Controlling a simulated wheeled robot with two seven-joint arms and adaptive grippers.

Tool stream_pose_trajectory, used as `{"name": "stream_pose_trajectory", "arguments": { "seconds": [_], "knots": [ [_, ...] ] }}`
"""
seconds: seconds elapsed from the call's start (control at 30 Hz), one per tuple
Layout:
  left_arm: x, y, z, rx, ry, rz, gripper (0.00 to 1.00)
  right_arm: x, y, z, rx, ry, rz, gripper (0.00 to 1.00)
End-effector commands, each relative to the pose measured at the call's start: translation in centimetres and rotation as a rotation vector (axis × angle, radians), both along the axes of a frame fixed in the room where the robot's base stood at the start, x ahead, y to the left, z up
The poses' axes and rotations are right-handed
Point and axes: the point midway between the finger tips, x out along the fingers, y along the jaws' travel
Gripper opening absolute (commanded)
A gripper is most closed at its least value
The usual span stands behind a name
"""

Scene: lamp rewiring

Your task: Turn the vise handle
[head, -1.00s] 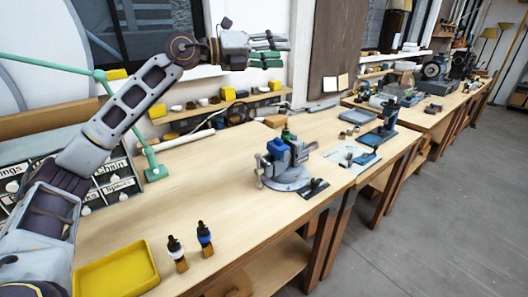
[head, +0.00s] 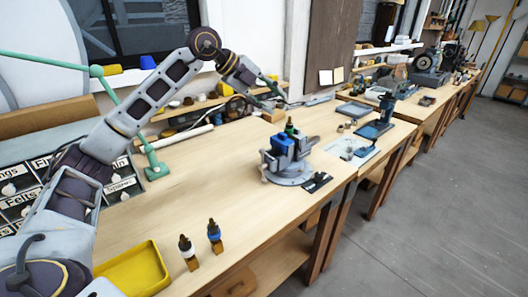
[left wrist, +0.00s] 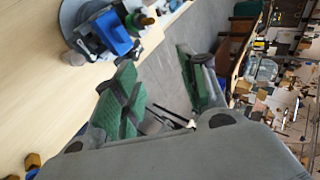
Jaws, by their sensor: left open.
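The grey vise (head: 290,174) with a blue block (head: 283,142) on it stands on the wooden bench, near its right edge. Its handle (head: 265,172) shows small and unclear on the vise's left side. In the left wrist view the vise (left wrist: 72,14) is at the upper left, partly cut off by the picture's top edge. My right gripper is not in view.
Two small dropper bottles (head: 214,236) and a yellow tray (head: 140,270) are near the front of the bench. A green lamp arm (head: 128,125) rises at the left by the labelled drawers (head: 12,205). The middle of the bench is clear.

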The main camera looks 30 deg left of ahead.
Motion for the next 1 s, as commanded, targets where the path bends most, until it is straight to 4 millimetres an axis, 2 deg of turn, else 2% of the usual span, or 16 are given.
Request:
{"name": "stream_pose_trajectory", "arguments": {
  "seconds": [0.3, 0.53, 0.8, 1.0],
  "knots": [
    [-1.7, 2.6, -2.8, -0.028, 0.267, 0.267, 0.42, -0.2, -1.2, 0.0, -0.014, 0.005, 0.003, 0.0],
    [-3.2, 4.2, -4.2, -0.06, 0.436, 0.477, 0.42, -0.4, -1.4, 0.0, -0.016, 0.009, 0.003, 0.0],
    [-4.8, 5.3, -5.2, -0.122, 0.604, 0.722, 0.42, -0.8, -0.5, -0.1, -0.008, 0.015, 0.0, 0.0],
    [-5.2, 5.5, -5.5, -0.195, 0.68, 0.878, 0.42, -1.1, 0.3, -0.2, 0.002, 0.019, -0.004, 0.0]
  ]
}}
